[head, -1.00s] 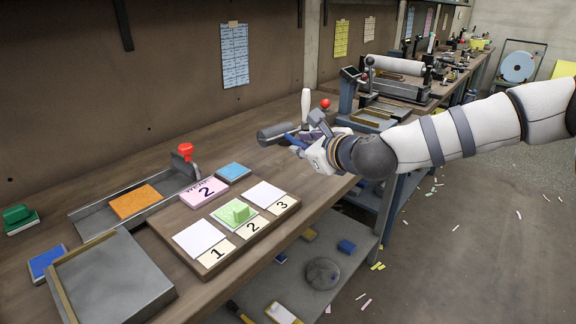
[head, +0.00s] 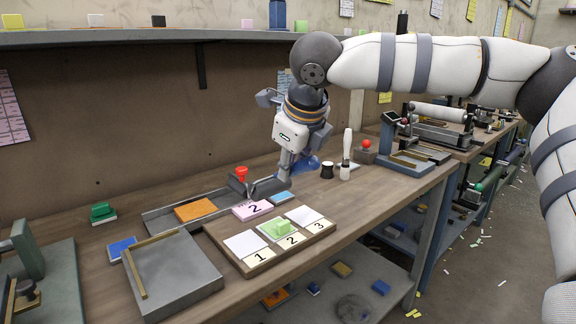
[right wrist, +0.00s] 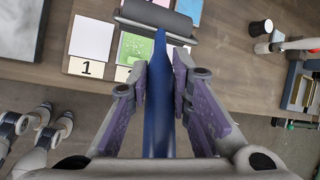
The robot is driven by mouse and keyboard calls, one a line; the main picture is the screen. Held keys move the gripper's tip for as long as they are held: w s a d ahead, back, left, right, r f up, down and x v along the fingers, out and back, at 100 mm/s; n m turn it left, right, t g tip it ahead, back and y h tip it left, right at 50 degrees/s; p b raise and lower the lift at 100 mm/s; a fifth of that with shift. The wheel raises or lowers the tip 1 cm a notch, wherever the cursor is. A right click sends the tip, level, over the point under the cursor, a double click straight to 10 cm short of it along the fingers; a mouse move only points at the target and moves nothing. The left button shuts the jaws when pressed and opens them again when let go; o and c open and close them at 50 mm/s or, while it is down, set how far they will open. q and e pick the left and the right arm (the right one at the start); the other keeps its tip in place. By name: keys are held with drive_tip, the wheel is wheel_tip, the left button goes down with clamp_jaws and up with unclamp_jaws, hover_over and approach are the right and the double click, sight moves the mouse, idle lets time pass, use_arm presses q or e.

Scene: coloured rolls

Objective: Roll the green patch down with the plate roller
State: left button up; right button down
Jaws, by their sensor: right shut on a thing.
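In the right wrist view the patch (right wrist: 137,47) shows just below the roller, partly covered. My right gripper (head: 300,163) points down above the bench, behind the board. It is shut on the blue handle of the plate roller (right wrist: 160,100), whose grey cylinder (right wrist: 155,19) is held apart from the patch. My left gripper (right wrist: 57,112) shows only at the lower left of the right wrist view, with its fingers apart and empty.
A pink block marked 2 (head: 253,210) and a blue block (head: 283,197) sit behind the board. A grey tray (head: 178,285) lies left of it. A grey channel with an orange pad (head: 195,211) is behind. A white-handled tool (head: 346,155) stands at right.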

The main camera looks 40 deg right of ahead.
drive_tip(key=shift+s+a+f, duration=0.1)
drive_tip(key=shift+a, duration=0.1)
wheel_tip(320, 180, down, 6)
drive_tip(key=shift+d, duration=0.15)
drive_tip(key=shift+f, duration=0.4)
idle(0.7)
drive_tip(key=shift+s, duration=0.75)
idle(2.7)
drive_tip(key=shift+r, duration=0.1)
